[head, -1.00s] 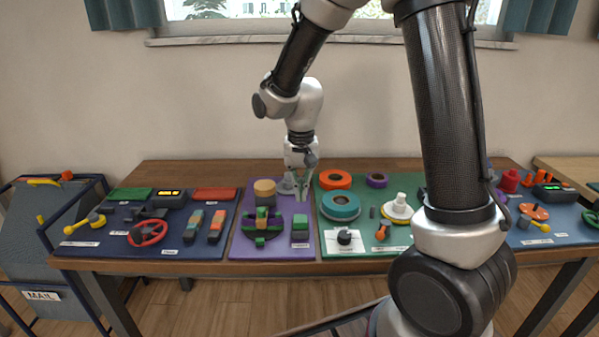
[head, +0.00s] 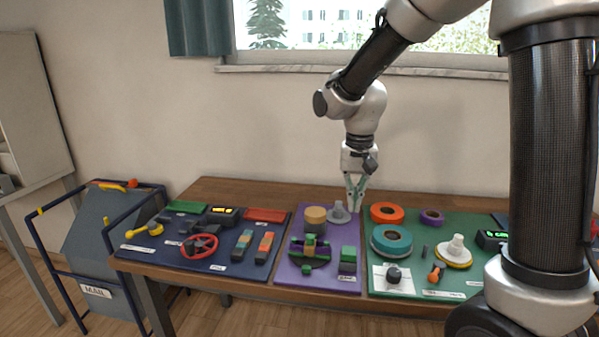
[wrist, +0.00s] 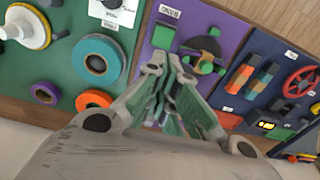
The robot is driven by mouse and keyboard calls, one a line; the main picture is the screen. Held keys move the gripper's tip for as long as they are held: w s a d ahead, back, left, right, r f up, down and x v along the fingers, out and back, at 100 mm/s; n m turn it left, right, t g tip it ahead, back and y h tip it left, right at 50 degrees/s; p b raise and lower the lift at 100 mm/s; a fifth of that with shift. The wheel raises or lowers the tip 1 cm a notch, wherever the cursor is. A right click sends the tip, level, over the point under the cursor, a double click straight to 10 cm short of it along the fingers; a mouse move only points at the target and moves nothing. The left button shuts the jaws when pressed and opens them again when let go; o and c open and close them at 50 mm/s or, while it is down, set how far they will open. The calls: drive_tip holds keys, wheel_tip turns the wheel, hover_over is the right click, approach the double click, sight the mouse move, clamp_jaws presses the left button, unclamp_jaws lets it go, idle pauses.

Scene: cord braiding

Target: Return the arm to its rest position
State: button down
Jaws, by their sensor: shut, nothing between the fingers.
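My gripper (head: 354,207) hangs from my arm above the back of the purple board (head: 287,272), fingers pointing down. It is shut with nothing held. In the wrist view its fingers (wrist: 172,62) come together over the purple board. The braiding piece, a dark round base with green parts and a tan block (head: 309,250), sits on the purple board in front of the gripper, apart from it. A grey cone-shaped piece (head: 338,212) stands just left of the fingertips in the head view. A green block (head: 347,259) is at the board's right front.
The blue board (head: 143,257) at left holds a red wheel (head: 200,246) and other parts. The green board (head: 455,282) at right holds teal (head: 391,241), orange (head: 387,213) and purple (head: 432,217) rolls. A mail cart (head: 95,235) stands left. The air around the gripper is clear.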

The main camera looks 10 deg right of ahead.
drive_tip(key=s+d+r+n+t, duration=0.1)
drive_tip(key=s+d+r, duration=0.4)
drive_tip(key=s, duration=0.5)
drive_tip(key=s+d+r+n+t, duration=0.2)
drive_tip(key=s+d+r, duration=0.3)
drive_tip(key=s+d, duration=0.3)
drive_tip(key=shift+s+d+r+t, duration=0.25)
drive_tip(key=shift+s+t, duration=0.45)
drive_tip(key=shift+s, duration=0.9)
drive_tip(key=shift+a, duration=0.1)
